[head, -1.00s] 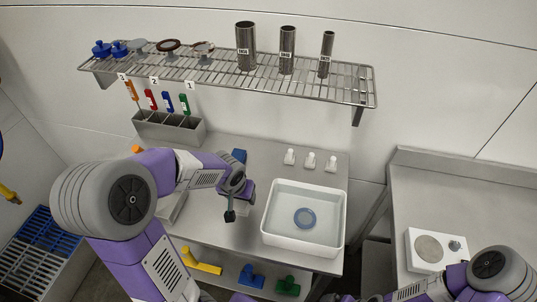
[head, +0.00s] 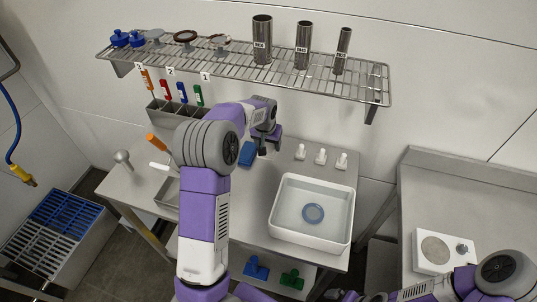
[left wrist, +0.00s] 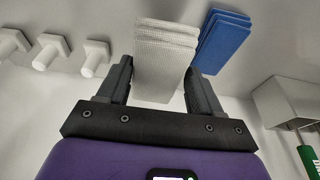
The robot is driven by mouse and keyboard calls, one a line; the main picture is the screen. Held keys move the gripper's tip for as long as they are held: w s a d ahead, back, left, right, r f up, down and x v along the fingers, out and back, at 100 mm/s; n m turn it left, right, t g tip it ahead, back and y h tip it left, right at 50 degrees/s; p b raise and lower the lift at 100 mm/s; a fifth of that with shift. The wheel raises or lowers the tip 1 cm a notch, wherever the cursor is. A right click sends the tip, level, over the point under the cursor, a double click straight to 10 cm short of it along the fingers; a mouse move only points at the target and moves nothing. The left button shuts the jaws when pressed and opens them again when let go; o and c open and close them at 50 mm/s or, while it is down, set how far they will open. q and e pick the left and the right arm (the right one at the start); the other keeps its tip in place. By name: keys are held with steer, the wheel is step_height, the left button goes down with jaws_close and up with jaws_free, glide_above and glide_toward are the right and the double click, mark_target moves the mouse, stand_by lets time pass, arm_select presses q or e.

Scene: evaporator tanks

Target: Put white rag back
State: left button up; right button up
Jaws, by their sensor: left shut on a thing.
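The white rag (left wrist: 165,50), a folded layered piece of cloth, is between the two dark fingers of my left gripper (left wrist: 158,82) in the left wrist view. The gripper is shut on it. In the head view my left gripper (head: 263,146) is at the back of the steel table, and the white rag cannot be made out there. A folded blue rag stack (left wrist: 225,38) lies close beside the white one; it also shows in the head view (head: 247,155). I cannot tell whether the white rag touches the table. My right arm shows at the lower right; its gripper is unclear.
Several white bottle-like pieces (head: 320,157) stand right of my left gripper. A white basin (head: 284,232) with a blue disc is in front of them. A grey holder (head: 165,113) with coloured-handled tools is left, under a wire shelf (head: 225,66) bearing steel cylinders.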

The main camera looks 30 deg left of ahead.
mark_target(268, 149)
arm_select(q)
steer(key=shift+f+b, duration=0.3)
steer(key=shift+f, duration=1.3)
steer(key=shift+s+x, duration=0.15)
steer(key=shift+x, duration=0.8)
steer(key=shift+s+x, duration=0.1)
steer(key=shift+x, duration=0.85)
steer(key=shift+d+f+b, duration=0.1)
steer(key=shift+f+b, duration=0.05)
steer(key=shift+b, duration=0.15)
steer(key=o, duration=0.6)
steer(key=shift+f, duration=0.15)
steer(key=shift+c, duration=0.2)
steer(key=o, duration=0.5)
steer(key=shift+c, duration=0.2)
steer(key=shift+r, duration=0.6)
steer(key=p+v, duration=0.1)
steer(key=v, duration=1)
steer(key=shift+s+r+p, duration=0.1)
steer(key=shift+r+p, duration=0.05)
steer(key=shift+p, duration=0.15)
